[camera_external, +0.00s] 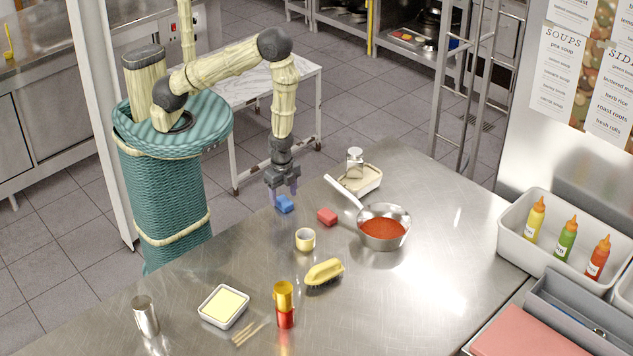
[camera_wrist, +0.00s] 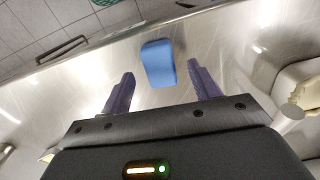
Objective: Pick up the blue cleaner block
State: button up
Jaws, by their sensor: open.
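The blue cleaner block (camera_external: 285,204) lies on the steel table near its far left edge. My gripper (camera_external: 285,191) points down just above and behind it in the external view, its fingers apart and empty. In the wrist view the blue block (camera_wrist: 158,63) lies on the table ahead of my gripper (camera_wrist: 160,80), roughly centred between the two purple fingertips and mostly beyond them. Whether the fingertips are level with the block I cannot tell.
A red block (camera_external: 327,216) lies right of the blue one.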

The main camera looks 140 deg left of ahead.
aim_at(284, 200)
jog(key=shift+f, duration=0.9)
jog(key=c, duration=1.1)
notch_tip(284, 200, up, 10)
jog(key=b, duration=0.2)
